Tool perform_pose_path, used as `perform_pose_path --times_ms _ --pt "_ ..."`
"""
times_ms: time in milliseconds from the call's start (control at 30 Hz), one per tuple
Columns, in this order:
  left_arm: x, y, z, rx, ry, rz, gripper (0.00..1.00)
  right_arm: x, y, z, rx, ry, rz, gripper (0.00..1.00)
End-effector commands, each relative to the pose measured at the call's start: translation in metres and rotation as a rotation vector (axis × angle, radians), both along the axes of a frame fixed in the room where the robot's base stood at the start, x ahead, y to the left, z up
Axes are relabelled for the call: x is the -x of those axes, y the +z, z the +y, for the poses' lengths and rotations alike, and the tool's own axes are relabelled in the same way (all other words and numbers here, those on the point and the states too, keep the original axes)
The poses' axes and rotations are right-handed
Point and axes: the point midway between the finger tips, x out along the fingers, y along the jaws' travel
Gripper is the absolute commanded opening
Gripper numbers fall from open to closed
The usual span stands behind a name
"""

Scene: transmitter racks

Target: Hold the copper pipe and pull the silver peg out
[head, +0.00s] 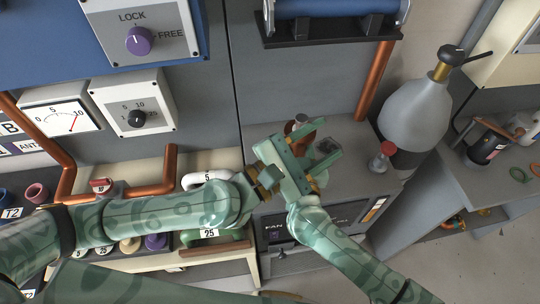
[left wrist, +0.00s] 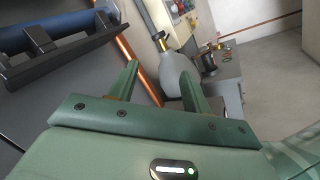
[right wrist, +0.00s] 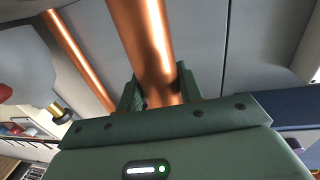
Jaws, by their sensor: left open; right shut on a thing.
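My left gripper (head: 328,138) is open and empty above the grey bench top, its fingers toward the upper right; the left wrist view shows its spread fingers (left wrist: 160,85) with nothing between them. My right gripper (right wrist: 152,95) is shut around a thick copper pipe (right wrist: 147,40) in the right wrist view. In the head view the right gripper is mostly hidden under the left one. I cannot clearly make out the silver peg.
Another copper pipe (head: 375,80) runs down the panel behind. A grey flask (head: 415,110) and a small red-topped bottle (head: 381,158) stand to the right. A dark blue roller unit (head: 335,20) is mounted above. Some bench top is free before the panel.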

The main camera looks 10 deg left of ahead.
Motion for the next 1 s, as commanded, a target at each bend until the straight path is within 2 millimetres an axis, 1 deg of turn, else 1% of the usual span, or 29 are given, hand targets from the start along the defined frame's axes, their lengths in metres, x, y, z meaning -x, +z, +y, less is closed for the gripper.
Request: perform_pose_path --times_ms 33,100,200,300,367,467,533,800,900,1000 --pt "0.003 -0.009 0.016 0.063 0.071 0.098 0.48 0.0 -0.001 0.0 0.0 0.0 0.002 0.0" --pt "0.005 -0.019 0.038 0.152 0.17 0.22 0.48 0.0 -0.001 0.0 0.0 0.0 0.002 0.0" --pt "0.01 -0.03 0.062 0.248 0.278 0.345 0.48 0.0 -0.001 0.0 0.001 0.0 0.002 0.0" --pt "0.013 -0.038 0.077 0.307 0.344 0.417 0.48 0.0 -0.001 0.0 0.001 0.0 0.002 0.0" --pt "0.013 -0.041 0.081 0.325 0.365 0.44 0.48 0.0 -0.001 0.0 0.001 0.001 0.002 0.0" --pt "0.005 -0.042 0.08 0.337 0.379 0.451 0.48 0.0 -0.001 0.0 0.001 0.001 0.002 0.0" --pt "-0.005 -0.041 0.076 0.338 0.379 0.45 0.48 0.0 -0.001 0.0 0.001 0.001 0.002 0.0" --pt "-0.056 -0.041 0.051 0.335 0.376 0.448 0.48 0.0 -0.001 0.0 0.001 0.001 0.002 0.0" --pt "-0.072 -0.042 0.044 0.333 0.377 0.448 0.48 0.0 -0.001 0.0 0.001 0.0 0.002 0.0" --pt "-0.084 -0.042 0.038 0.334 0.378 0.449 0.48 0.0 -0.001 0.0 0.001 0.0 0.002 0.0"
